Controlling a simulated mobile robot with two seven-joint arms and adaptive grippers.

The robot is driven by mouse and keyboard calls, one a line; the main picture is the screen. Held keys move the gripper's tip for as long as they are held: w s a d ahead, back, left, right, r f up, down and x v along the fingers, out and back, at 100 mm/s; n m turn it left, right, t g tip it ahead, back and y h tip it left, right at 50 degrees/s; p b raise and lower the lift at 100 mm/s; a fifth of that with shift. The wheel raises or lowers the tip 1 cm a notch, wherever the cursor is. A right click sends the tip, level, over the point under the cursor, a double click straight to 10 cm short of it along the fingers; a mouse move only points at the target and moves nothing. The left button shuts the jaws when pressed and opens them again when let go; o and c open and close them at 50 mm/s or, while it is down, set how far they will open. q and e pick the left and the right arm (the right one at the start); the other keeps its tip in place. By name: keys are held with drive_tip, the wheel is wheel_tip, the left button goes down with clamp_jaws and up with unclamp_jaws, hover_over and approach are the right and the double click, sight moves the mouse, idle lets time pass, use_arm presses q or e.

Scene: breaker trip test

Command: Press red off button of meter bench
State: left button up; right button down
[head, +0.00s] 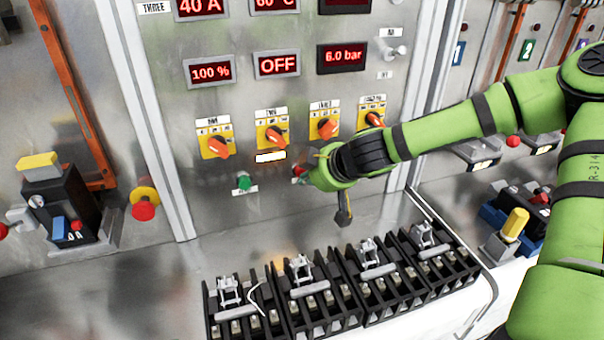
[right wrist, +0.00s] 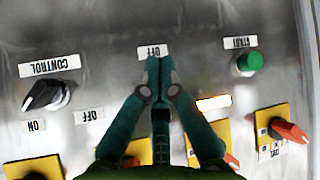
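The meter bench panel (head: 225,130) is a grey metal face with displays and knobs. A small bit of the red off button (head: 297,169) shows beside my right gripper (head: 309,174) in the head view. In the right wrist view the right gripper (right wrist: 158,66) has its fingertips together, with nothing seen between them, just below the upside-down OFF label (right wrist: 152,51). The fingers hide the button there, so I cannot tell whether they touch it. The green start button (head: 243,182) is to the left; it also shows in the right wrist view (right wrist: 249,62). My left gripper is not in view.
Several orange selector knobs (head: 276,138) on yellow plates sit above the buttons. A black CONTROL knob (right wrist: 46,95) is near the gripper in the wrist view. Black breaker blocks (head: 315,306) stand on the bench below. A red mushroom button (head: 144,208) is further left.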

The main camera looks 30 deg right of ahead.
drive_tip(key=shift+w, duration=0.25)
idle(0.4)
drive_tip(key=shift+s, duration=0.1)
drive_tip(key=shift+s+a, duration=0.15)
drive_tip(key=shift+s, duration=0.65)
drive_tip(key=s, duration=0.2)
drive_tip(key=s+a, duration=0.1)
drive_tip(key=s, duration=0.1)
drive_tip(key=shift+s+a, duration=0.1)
drive_tip(key=shift+s, duration=0.3)
